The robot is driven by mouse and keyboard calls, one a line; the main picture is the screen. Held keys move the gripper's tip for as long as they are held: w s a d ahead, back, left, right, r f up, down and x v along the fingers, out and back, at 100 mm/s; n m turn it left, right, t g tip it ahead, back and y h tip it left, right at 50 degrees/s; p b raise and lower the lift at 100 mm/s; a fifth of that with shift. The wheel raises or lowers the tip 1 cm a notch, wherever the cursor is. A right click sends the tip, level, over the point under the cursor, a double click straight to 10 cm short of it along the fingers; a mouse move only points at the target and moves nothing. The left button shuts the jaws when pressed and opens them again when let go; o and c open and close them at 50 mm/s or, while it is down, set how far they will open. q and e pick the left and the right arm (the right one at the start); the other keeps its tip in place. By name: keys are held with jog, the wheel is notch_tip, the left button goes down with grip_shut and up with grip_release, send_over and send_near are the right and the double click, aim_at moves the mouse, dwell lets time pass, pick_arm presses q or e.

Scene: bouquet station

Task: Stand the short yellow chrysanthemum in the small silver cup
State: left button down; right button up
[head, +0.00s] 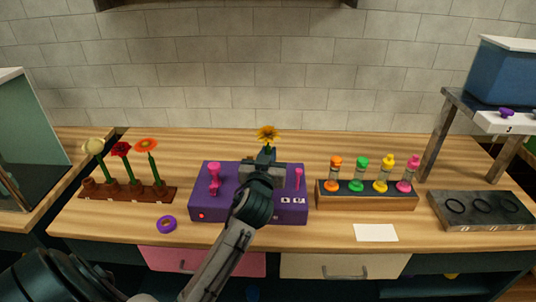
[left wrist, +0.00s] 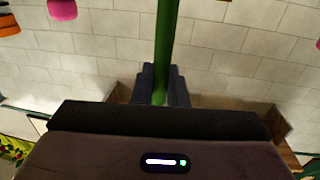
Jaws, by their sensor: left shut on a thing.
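The yellow chrysanthemum (head: 267,132) is upright, its bloom facing up above my left gripper (head: 266,153). That gripper is shut on its green stem, which runs between the dark fingers (left wrist: 163,85) in the left wrist view (left wrist: 166,40). In the head view the gripper is over the back of the purple box, at the middle of the table. The stem's lower end is hidden by my gripper and arm. I cannot make out a small silver cup in either view. My right gripper is not in view.
A brown rack (head: 128,192) with white, red and orange flowers stands at left. The purple box (head: 205,208) has pink knobs. A purple ring (head: 167,224) and white card (head: 376,233) lie in front. A wooden rack (head: 350,201) of coloured-capped vials and a grey tray (head: 485,219) stand right.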

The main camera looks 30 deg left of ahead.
pick_arm(q)
jog(key=shift+f, duration=0.15)
jog(key=c, duration=0.8)
grip_release()
jog(key=v, duration=0.9)
dwell(0.7)
dwell(0.5)
